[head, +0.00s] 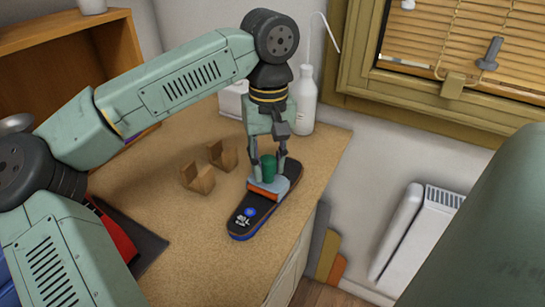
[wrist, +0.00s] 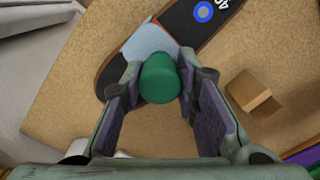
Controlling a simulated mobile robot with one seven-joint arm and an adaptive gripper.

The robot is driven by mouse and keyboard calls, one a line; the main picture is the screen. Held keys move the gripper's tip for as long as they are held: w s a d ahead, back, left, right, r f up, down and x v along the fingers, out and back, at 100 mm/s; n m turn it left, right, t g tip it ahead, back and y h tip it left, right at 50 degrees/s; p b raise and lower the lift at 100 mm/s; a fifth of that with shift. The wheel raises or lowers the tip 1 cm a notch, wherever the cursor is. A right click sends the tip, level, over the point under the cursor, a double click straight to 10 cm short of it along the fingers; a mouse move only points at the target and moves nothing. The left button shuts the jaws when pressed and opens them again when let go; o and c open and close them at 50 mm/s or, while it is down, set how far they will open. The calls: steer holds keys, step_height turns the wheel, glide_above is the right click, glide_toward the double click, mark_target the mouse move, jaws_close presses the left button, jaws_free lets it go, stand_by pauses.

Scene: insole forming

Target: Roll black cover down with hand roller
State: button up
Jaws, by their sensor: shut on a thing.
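The black cover (head: 247,216) lies on the worktop as a long sole shape, with a blue round mark and white marks near its front end and a blue edge below. The hand roller's green handle (head: 269,166) stands upright between the fingers of my gripper (head: 267,176), which is shut on it. A light-blue part with an orange edge (head: 262,189) lies across the cover below the handle. The wrist view shows the green handle (wrist: 160,79) between my fingers and the black cover (wrist: 190,18) beyond. Whether the roller presses on the cover is hidden.
Two wooden blocks (head: 197,177) (head: 222,155) stand left of the cover on the worktop (head: 175,225). A white bottle (head: 303,105) stands behind my gripper. The worktop's right edge is close to the cover. A wooden shelf (head: 60,50) is at the back left.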

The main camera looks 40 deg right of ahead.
steer(key=shift+s+a+b, duration=0.15)
steer(key=shift+s+a, duration=0.1)
steer(key=shift+a, duration=0.45)
steer(key=shift+s+a+b, duration=0.15)
steer(key=shift+s+a, duration=0.05)
steer(key=shift+a, duration=0.45)
steer(key=shift+s+a+b, duration=0.15)
steer(key=shift+s+a, duration=0.1)
steer(key=shift+a, duration=0.55)
steer(key=shift+s+a+r+b, duration=0.1)
steer(key=shift+s+a, duration=0.1)
steer(key=shift+a, duration=0.4)
steer(key=shift+s+a+b, duration=0.1)
steer(key=shift+s+a, duration=0.1)
steer(key=shift+a, duration=0.4)
steer(key=shift+s+a+r+b, duration=0.1)
steer(key=shift+s+a, duration=0.1)
steer(key=shift+a, duration=0.4)
step_height(320, 180, up, 7)
steer(key=p, duration=0.3)
steer(key=shift+p, duration=0.3)
